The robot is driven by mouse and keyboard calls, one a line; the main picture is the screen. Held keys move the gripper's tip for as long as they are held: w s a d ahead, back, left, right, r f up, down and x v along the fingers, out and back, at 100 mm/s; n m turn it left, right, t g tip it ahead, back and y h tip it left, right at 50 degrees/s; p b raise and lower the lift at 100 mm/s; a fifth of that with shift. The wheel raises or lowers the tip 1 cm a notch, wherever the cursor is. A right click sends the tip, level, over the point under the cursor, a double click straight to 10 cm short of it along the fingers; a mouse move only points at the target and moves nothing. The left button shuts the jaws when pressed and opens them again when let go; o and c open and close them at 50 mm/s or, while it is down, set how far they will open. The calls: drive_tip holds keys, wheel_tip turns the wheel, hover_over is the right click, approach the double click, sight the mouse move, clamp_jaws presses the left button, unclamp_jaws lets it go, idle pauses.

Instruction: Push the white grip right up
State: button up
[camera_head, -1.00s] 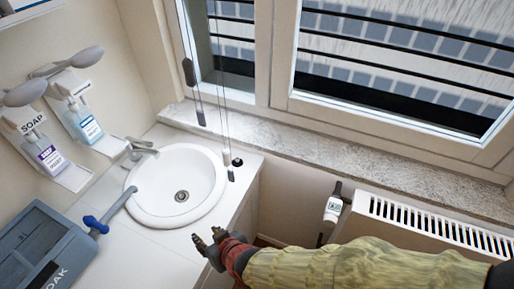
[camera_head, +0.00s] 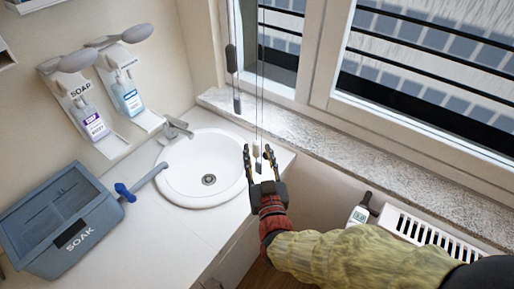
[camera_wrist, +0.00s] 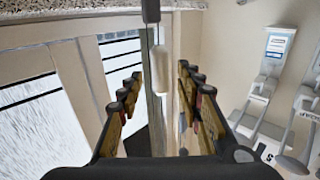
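The white grip (camera_head: 256,148) hangs on a thin cord in front of the window. In the head view it shows between the fingertips of my gripper (camera_head: 259,152). In the wrist view the white grip (camera_wrist: 161,68) is pale and elongated, and lies in the gap between my two open fingers (camera_wrist: 160,88). I see space on both sides of it, so the fingers do not appear to touch it. A dark grip (camera_wrist: 151,10) hangs close by on a cord. My gripper is open and points toward the cords.
Another dark grip (camera_head: 231,58) hangs further left by the window frame. A round sink (camera_head: 200,180) is left of my gripper, with soap dispensers (camera_head: 88,118) on the wall. The stone windowsill (camera_head: 330,150) and a radiator (camera_head: 425,230) are to the right. A soak box (camera_head: 65,220) sits at left.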

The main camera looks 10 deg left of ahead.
drive_tip(key=shift+x, duration=1.5)
drive_tip(key=shift+c, duration=0.8)
drive_tip(key=c, duration=0.7)
clamp_jaws()
